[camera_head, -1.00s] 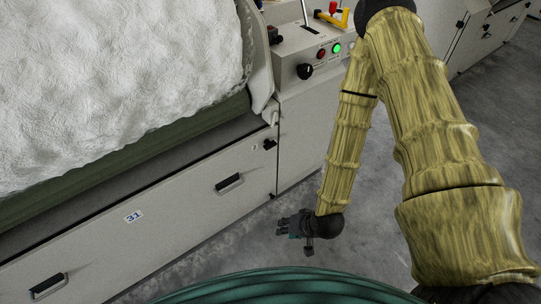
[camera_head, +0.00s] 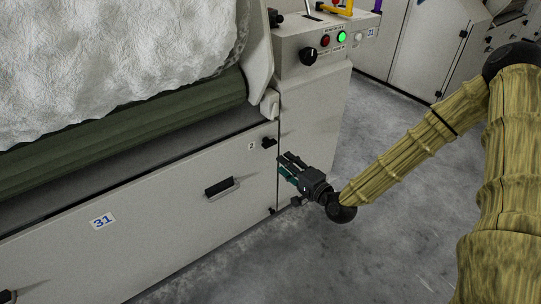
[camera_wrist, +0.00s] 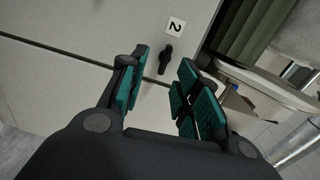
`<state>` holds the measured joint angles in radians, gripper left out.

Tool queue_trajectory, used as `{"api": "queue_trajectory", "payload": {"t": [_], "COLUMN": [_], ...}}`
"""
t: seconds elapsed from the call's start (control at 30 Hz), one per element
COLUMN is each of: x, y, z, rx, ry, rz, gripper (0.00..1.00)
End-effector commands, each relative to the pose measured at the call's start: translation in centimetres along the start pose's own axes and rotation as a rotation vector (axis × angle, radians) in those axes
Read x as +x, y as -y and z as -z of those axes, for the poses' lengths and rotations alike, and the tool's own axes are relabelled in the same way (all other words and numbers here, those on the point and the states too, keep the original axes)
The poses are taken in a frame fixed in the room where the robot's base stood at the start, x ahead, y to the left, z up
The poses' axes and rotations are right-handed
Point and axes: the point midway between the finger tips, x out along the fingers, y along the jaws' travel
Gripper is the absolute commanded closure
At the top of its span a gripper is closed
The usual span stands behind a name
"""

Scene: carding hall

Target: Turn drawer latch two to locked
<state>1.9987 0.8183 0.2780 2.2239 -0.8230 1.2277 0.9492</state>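Drawer latch two is a small black knob (camera_head: 268,142) at the upper right corner of the drawer front, beside a label "2" (camera_head: 251,146). In the wrist view the latch (camera_wrist: 165,58) sits ahead of my gripper, between the lines of its fingers, with the "2" label (camera_wrist: 175,27) just beyond it. My gripper (camera_head: 287,166) is open, with teal pads, just right of and below the latch. In the wrist view the open fingers (camera_wrist: 160,95) are empty and appear short of the latch. I cannot tell whether it is turned to locked.
A control box (camera_head: 312,45) with lit buttons stands above right. White fibre (camera_head: 110,60) lies over a green roller (camera_head: 125,139). The grey floor (camera_head: 400,230) is open to the right.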

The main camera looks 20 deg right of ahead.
Motion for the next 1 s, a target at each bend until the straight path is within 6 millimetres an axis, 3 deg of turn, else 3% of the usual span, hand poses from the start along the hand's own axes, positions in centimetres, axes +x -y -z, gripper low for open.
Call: {"api": "queue_trajectory", "payload": {"t": [0.33, 0.8, 1.0], "x": [1.5, 8.7, 10.6], "y": [0.6, 1.0, 1.1], "z": [1.3, 1.3, 1.3], "rx": [0.031, 0.031, 0.030], "ry": [-0.016, -0.015, -0.015], "rz": [0.063, 0.062, 0.060], "gripper": [0.68, 0.68, 0.68]}}
